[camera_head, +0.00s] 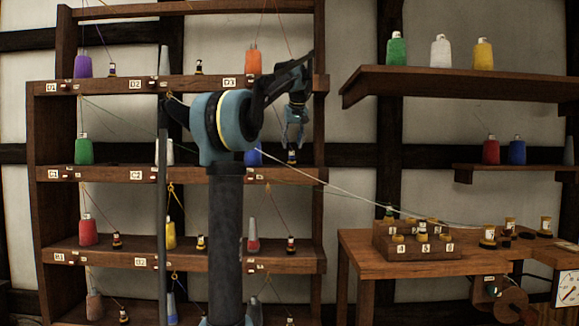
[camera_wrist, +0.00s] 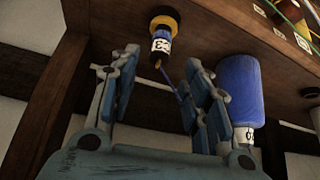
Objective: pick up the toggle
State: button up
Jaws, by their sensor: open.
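A small dark toggle with a yellow collar and a blue-and-white label band (camera_wrist: 161,38) stands on the wooden shelf, just beyond my fingertips in the wrist view. In the head view the toggle (camera_head: 292,157) stands on the middle shelf, just below my gripper (camera_head: 293,130). My gripper (camera_wrist: 158,80) is open, with one finger on each side of the line towards the toggle. The fingers look empty and apart from it. A thin blue thread (camera_wrist: 172,88) runs from the toggle and passes behind the right finger.
A blue spool (camera_wrist: 240,90) stands close beside the right finger; it also shows partly behind my arm in the head view (camera_head: 254,155). A shelf upright (camera_head: 319,120) is near on the right. Several other spools and small toggles line the shelves. A bench (camera_head: 400,262) stands at right.

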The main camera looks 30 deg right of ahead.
aim_at(292, 157)
jog(key=shift+s+x, duration=0.2)
jog(key=shift+x, duration=2.3)
jog(key=shift+f, duration=0.1)
grip_shut()
